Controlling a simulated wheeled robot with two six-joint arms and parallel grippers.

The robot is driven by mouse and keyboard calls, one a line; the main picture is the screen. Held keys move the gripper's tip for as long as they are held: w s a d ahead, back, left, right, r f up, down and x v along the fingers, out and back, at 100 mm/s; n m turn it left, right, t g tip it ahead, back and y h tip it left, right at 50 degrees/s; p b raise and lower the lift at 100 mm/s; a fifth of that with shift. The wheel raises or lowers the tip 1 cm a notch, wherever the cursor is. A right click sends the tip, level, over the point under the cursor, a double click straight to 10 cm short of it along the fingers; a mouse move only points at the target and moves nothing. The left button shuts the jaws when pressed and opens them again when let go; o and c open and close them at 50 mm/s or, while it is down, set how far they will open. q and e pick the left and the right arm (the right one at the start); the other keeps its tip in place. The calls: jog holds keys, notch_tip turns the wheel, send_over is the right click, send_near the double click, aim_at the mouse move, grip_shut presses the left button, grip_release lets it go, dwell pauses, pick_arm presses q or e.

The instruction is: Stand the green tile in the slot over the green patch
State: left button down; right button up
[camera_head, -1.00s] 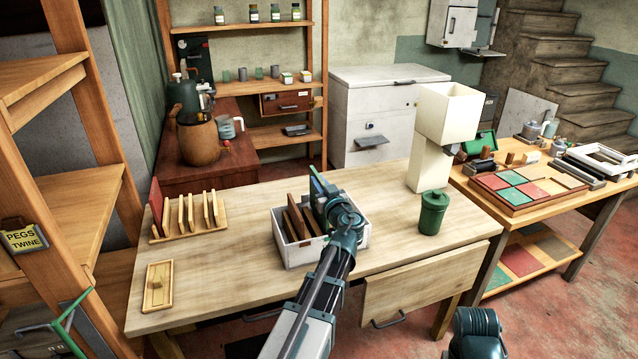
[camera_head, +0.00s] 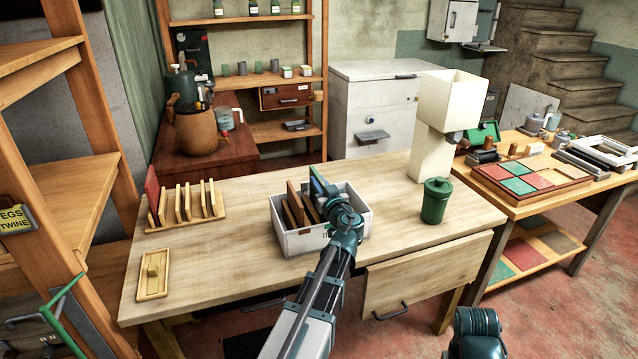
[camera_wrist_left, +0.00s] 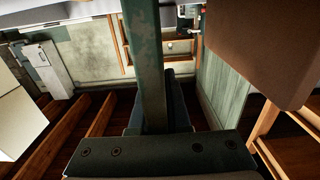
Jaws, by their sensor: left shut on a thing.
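The white box (camera_head: 295,243) stands on the bench with several tiles upright in it. My left gripper (camera_head: 340,207) is at the box's right part, shut on a tile. The green tile (camera_head: 314,178) shows as a thin green strip beside a blue face at the gripper; the fingers hide the rest. A brown tile (camera_head: 294,203) leans just left of it and shows large in the left wrist view (camera_wrist_left: 265,45). The wooden slotted rack (camera_head: 190,222) stands at the bench's left, with a red tile (camera_head: 152,194) in its leftmost slot. I cannot make out the green patch.
A small wooden tray (camera_head: 153,284) lies at the bench's front left. A green canister (camera_head: 436,201) and a cream tower (camera_head: 430,150) stand to the right. The bench between rack and box is clear.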

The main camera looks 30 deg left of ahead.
pick_arm(q)
jog(key=shift+f+b, duration=1.35)
jog(key=shift+f, duration=0.15)
jog(key=shift+f+b, duration=0.35)
jog(key=c, duration=0.8)
grip_release()
jog(key=v, duration=1.4)
jog(key=s+d+f+m+g+h+p, duration=0.1)
jog(key=s+d+m+g+h+p, duration=0.5)
jog(key=s+d+p, duration=0.3)
jog(key=s+d+m+g+h+p, duration=0.5)
jog(key=s+d+p, duration=0.4)
jog(key=d, duration=0.8)
jog(key=m+h+p, duration=0.1)
jog(key=m+p, duration=0.1)
jog(key=shift+s+d+f+m+g+h, duration=0.2)
jog(key=shift+d+f+m+g+h, duration=0.1)
jog(key=shift+f+m+g, duration=0.1)
